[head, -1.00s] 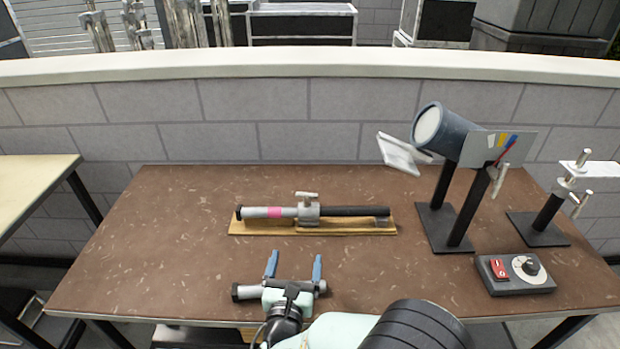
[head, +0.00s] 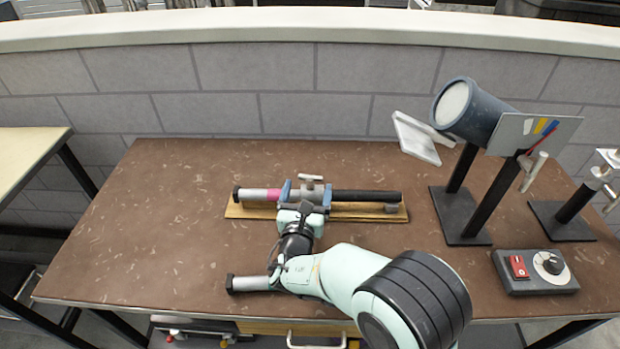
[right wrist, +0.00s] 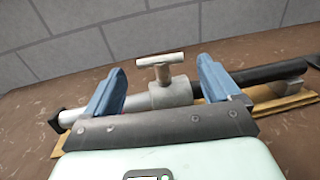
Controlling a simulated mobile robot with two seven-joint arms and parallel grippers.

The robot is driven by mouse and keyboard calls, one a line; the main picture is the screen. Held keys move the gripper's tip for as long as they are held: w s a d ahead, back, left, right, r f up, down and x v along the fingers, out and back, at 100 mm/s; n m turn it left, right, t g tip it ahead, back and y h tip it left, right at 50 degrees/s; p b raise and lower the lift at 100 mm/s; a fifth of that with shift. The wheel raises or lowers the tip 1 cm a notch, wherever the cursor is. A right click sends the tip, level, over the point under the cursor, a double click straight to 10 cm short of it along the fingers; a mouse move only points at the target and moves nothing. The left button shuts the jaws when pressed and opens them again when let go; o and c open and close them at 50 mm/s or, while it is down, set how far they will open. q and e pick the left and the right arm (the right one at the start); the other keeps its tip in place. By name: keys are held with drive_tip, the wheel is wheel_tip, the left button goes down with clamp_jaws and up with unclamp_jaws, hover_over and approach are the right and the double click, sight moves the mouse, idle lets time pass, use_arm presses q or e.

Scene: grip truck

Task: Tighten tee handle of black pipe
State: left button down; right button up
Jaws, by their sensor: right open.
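The black pipe (head: 368,196) lies on a wooden board (head: 240,212) on the brown table, joined to a grey pipe with a pink band (head: 273,194). A metal tee handle (head: 311,178) stands up from the clamp collar near the middle; it also shows in the right wrist view (right wrist: 160,62). My right gripper (head: 305,190) is open at the near side of the pipe, its blue fingers (right wrist: 160,88) apart on either side of the collar and tee handle. In the wrist view they do not touch the handle. My left gripper is not in view.
A second grey pipe (head: 252,284) lies near the front edge, partly behind my right arm. A lamp on a black stand (head: 468,112) and a control box with a red switch (head: 535,272) stand at the right. The table's left side is clear.

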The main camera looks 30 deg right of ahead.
sight(310, 178)
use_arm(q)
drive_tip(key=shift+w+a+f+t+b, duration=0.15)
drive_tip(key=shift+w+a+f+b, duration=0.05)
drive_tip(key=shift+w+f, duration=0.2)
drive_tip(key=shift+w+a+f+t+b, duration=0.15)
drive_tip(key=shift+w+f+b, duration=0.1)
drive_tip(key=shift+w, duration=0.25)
use_arm(e)
drive_tip(key=shift+x, duration=2.65)
